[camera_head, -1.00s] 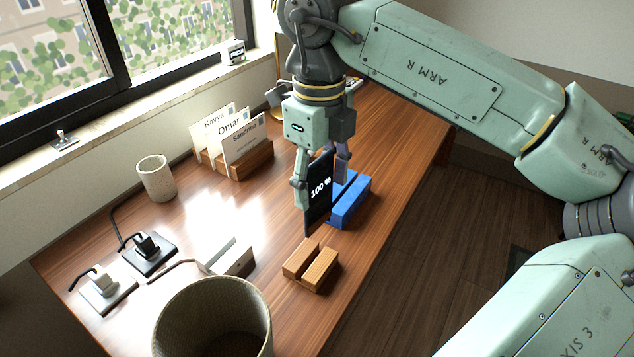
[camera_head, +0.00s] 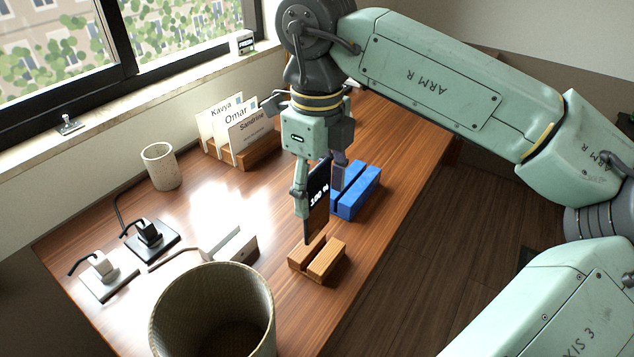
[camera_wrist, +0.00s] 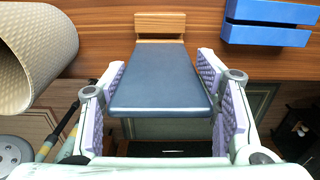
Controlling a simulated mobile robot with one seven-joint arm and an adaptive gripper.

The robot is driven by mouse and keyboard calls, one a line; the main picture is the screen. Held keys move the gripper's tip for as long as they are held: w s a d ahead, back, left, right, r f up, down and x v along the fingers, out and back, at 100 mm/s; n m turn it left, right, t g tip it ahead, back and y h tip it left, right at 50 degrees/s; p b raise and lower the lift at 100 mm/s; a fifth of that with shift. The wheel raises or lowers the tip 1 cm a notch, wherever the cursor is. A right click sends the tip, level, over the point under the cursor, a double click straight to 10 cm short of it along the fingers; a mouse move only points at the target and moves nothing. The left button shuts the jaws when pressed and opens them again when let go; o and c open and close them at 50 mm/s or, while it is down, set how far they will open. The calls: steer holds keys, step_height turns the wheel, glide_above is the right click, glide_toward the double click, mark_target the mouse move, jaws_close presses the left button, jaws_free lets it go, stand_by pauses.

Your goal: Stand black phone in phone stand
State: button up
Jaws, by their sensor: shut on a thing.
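The black phone (camera_head: 319,205) is upright, with "100 %" lit on its screen. My gripper (camera_head: 319,188) is shut on it, one finger at each side edge. In the wrist view the plain back of the phone (camera_wrist: 160,78) shows between the finger pads. A light wooden phone stand (camera_head: 326,262) with a slot sits on the table just below the phone. The phone's lower end overlaps the stand's rear edge in the head view; I cannot tell whether they touch. The wooden stand (camera_wrist: 160,22) also shows beyond the phone's far end in the wrist view.
A slotted blue stand (camera_head: 358,196) stands close to the right of the phone. A grey-white stand (camera_head: 232,246) is to the left, a woven basket (camera_head: 170,325) in front. A card holder (camera_head: 258,153), a cup (camera_head: 160,168) and plugged sockets are farther back or left.

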mark_target(317, 233)
steer(key=shift+f+b, duration=2.2)
steer(key=shift+f, duration=0.95)
steer(key=o, duration=1.5)
steer(key=shift+c, duration=0.2)
